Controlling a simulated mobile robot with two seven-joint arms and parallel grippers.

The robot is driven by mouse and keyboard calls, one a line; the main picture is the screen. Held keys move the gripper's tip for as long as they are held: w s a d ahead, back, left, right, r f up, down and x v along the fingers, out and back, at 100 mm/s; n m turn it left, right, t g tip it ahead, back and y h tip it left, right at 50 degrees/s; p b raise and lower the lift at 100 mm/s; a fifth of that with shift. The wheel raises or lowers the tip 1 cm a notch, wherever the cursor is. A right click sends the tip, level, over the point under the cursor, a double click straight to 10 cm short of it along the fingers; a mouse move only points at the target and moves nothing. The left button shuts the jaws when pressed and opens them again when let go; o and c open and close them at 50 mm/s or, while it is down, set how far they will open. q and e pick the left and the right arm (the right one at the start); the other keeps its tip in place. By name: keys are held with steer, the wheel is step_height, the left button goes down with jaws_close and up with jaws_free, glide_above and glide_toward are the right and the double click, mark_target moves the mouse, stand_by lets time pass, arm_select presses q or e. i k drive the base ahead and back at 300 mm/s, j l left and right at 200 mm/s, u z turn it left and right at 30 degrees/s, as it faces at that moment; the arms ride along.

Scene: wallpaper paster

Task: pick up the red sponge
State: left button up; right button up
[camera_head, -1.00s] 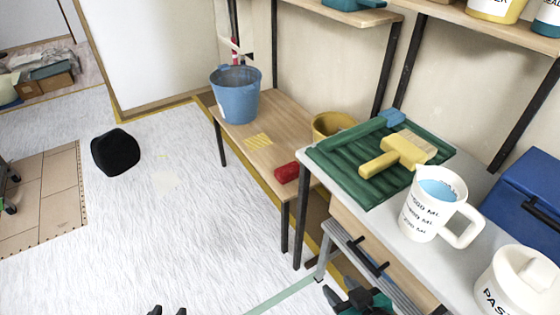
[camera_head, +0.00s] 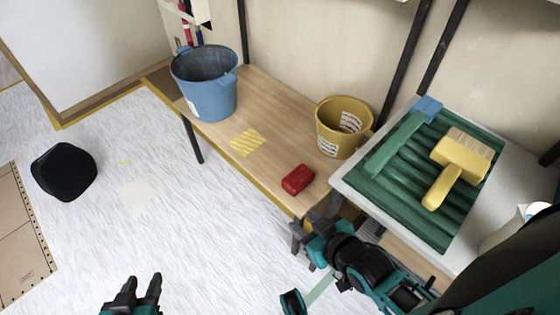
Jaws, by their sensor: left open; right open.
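The red sponge (camera_head: 298,180) lies on the low wooden bench (camera_head: 262,101), near its front right corner. My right gripper (camera_head: 300,232) is open and empty, just in front of and below the sponge in the picture, apart from it. My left gripper (camera_head: 138,288) is open and empty at the bottom edge, over the floor and well left of the sponge.
A blue bucket (camera_head: 208,88) and a yellow bucket (camera_head: 336,137) stand on the bench, with a yellow striped patch (camera_head: 247,142) between. A grey table (camera_head: 494,216) at right bears a green ridged tray (camera_head: 399,194) and a yellow brush (camera_head: 456,166). A black object (camera_head: 64,172) is on the floor.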

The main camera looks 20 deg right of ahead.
mark_target(302, 176)
steer(key=i+j, duration=0.15)
steer(key=i, duration=0.25)
steer(key=i+j, duration=0.2)
steer(key=i, duration=0.15)
steer(key=i+j, duration=0.15)
steer(key=i, duration=0.25)
steer(key=i+j+z, duration=0.15)
steer(key=i+z, duration=0.15)
steer(key=i+j+z, duration=0.25)
steer(key=z, duration=1.75)
steer(key=j, duration=0.05)
